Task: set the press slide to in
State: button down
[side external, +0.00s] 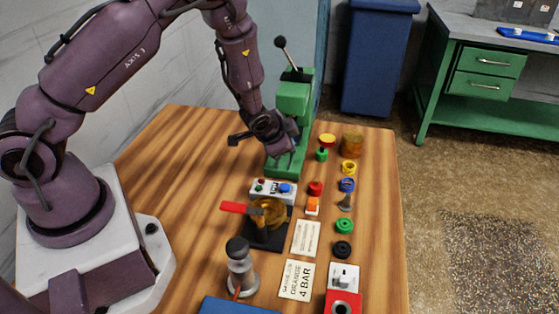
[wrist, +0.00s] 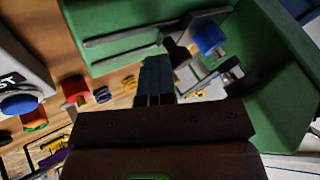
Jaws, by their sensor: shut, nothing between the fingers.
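The green press (side external: 293,98) stands at the back of the wooden table, with a black ball-topped lever on top. In the wrist view its green body (wrist: 278,105) fills the right side, and its green base (wrist: 125,30) with dark slots lies at the top. A dark metal piece with a blue knob (wrist: 208,38) sits by the slots; it looks like the press slide. My gripper (side external: 280,150) is at the front of the press, its fingers mostly hidden in the side view. In the wrist view my gripper (wrist: 157,68) is shut and empty, its tips left of the blue knob. Contact cannot be told.
A control box with a blue button (side external: 285,188), a red button (side external: 315,188) and several coloured knobs stand in front and to the right of the press. An amber pot (side external: 268,213) with a red handle is nearer.

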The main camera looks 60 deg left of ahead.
jog(key=shift+w+a+r, duration=0.1)
jog(key=shift+w+a, duration=0.1)
jog(key=shift+a, duration=0.1)
jog(key=shift+d, duration=0.1)
jog(key=d, duration=0.1)
jog(key=s+d, duration=0.2)
jog(key=shift+d+f, duration=0.25)
jog(key=shift+f, duration=0.05)
jog(key=s+d+r+n+g+h, duration=0.25)
jog(key=s+d+r+g, duration=0.35)
jog(key=s+r, duration=0.65)
jog(key=s+r+n+t, duration=0.1)
jog(key=s+r+t, duration=0.1)
jog(key=s+r, duration=0.3)
jog(key=s+a+r+n+t, duration=0.1)
jog(key=s+r, duration=0.5)
jog(key=r, duration=0.7)
jog(key=shift+a+t, duration=0.15)
jog(key=shift+t, duration=0.65)
